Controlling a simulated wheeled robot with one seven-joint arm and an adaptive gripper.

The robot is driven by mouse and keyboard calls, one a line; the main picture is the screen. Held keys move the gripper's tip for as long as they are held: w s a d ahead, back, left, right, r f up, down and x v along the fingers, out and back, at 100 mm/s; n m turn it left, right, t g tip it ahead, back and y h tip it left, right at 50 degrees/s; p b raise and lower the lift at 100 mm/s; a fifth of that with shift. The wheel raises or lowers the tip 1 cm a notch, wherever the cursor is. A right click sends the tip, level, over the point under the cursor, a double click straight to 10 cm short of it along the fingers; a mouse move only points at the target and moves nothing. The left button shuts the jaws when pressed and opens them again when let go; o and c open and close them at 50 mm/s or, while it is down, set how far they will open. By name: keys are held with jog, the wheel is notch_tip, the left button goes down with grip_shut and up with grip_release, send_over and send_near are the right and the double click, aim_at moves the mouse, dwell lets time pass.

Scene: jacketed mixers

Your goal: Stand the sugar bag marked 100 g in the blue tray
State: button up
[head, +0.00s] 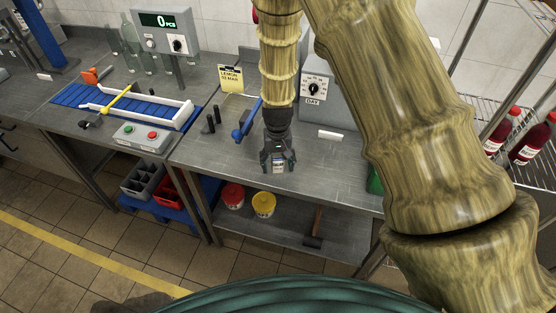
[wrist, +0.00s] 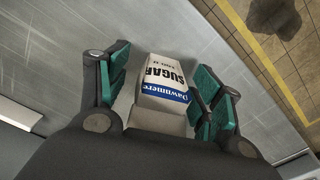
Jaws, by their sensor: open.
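A small sugar bag (wrist: 165,85), white and blue with "SUGAR" and "Dawnmere" on it, is on the grey metal table. Its small weight print is too blurred to read for sure. In the head view the bag (head: 279,167) shows only as a small pale patch at the gripper. My gripper (head: 278,166) points down at the table near its front edge. In the wrist view its teal-padded fingers (wrist: 166,90) stand open on both sides of the bag. I cannot tell whether either pad touches it. I cannot make out a blue tray in either view.
A blue-handled lever (head: 246,122) and black posts stand left of my gripper. A dial box (head: 316,90) and a white block (head: 330,135) are behind and right. A green thing (head: 375,182) is partly hidden by my arm. Left is a blue conveyor (head: 130,105).

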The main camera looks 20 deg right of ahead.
jog(key=shift+f, duration=0.25)
jog(key=c, duration=1.2)
jog(key=shift+c, duration=0.3)
jog(key=shift+r, duration=0.15)
